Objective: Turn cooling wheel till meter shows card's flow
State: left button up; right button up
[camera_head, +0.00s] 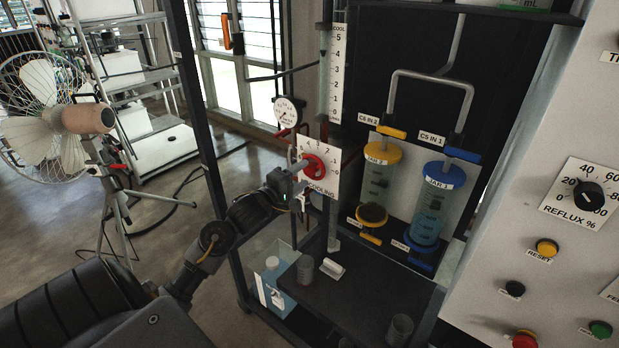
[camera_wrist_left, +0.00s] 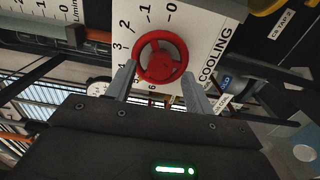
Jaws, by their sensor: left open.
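The red cooling wheel (camera_head: 315,167) sits on a white numbered plate marked COOLING (camera_head: 325,150). In the left wrist view the wheel (camera_wrist_left: 163,57) shows as a red ring with a hub, face on. My left gripper (camera_head: 299,178) is at the wheel, its two grey fingers apart. In the left wrist view the gripper (camera_wrist_left: 160,85) has a finger on either side of the wheel's lower part; I cannot tell whether they touch it. The upright flow meter marked COOL (camera_head: 337,75) has a 0 to 5 scale; its reading is too small to tell. I cannot make out a flow card.
A round pressure gauge (camera_head: 288,112) hangs just above left of the plate. Jars with yellow (camera_head: 383,151) and blue (camera_head: 444,175) lids stand right of it. A panel with a reflux knob (camera_head: 587,196) is at far right. A dark shelf (camera_head: 350,300) lies below.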

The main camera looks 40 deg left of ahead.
aim_at(311, 169)
pick_arm(q)
jog(key=shift+w+f+b, duration=0.25)
jog(key=shift+w+b, duration=0.2)
jog(key=shift+w, duration=0.25)
jog(key=shift+w+r, duration=0.25)
jog(key=shift+w, duration=0.2)
jog(key=shift+r+p, duration=0.1)
jog(key=shift+p, duration=0.25)
jog(key=shift+w+r, duration=0.1)
jog(key=shift+r, duration=0.35)
